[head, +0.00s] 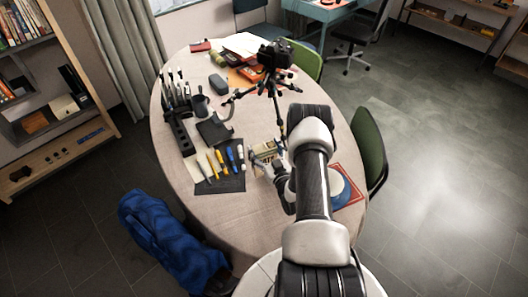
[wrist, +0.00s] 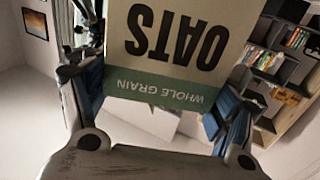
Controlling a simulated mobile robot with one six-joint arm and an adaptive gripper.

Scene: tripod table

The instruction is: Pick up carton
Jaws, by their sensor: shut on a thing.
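The carton (wrist: 175,48) is cream with a green band and reads "OATS" and "WHOLE GRAIN", upside down in the wrist view. It fills the upper middle of that view, between the two fingers of my gripper (wrist: 155,105). My gripper is shut on it. In the head view the carton (head: 265,152) shows small beside my gripper (head: 268,161), over the middle of the oval table (head: 230,215). My arm hides part of the area to its right. I cannot tell from the head view whether the carton touches the table.
A tripod with a camera (head: 274,56) stands behind the carton. A dark mat (head: 220,182) with several tools lies to the left, near a black rack (head: 180,132). A blue-white round thing (head: 340,188) is right of my arm. Green chairs (head: 369,150) stand at the right edge.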

